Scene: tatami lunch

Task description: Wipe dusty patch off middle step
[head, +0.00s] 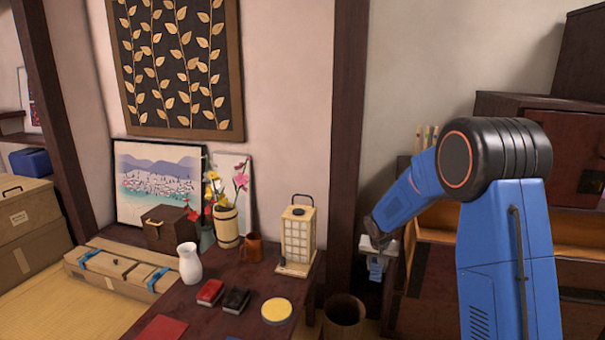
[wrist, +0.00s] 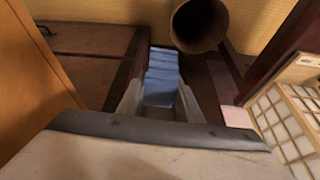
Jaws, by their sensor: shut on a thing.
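My gripper (head: 377,243) hangs at the end of my bent blue arm, beside the dark wooden post. It is shut on a folded, light blue cloth (wrist: 162,76). In the wrist view the cloth sticks out between the two grey fingers (wrist: 158,104). In the head view the cloth (head: 376,268) shows small below the gripper. Dark wooden furniture with orange-brown panels (head: 436,222) stands at the right, partly hidden by my arm. I cannot make out which part is the middle step. No dusty patch can be made out in either view.
A brown round bin (head: 344,313) stands below the gripper; it also shows in the wrist view (wrist: 199,26). A paper lantern (head: 298,240) stands on the dark red table (head: 215,325) left of the gripper. An orange-brown panel (wrist: 32,85) is close at left in the wrist view.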

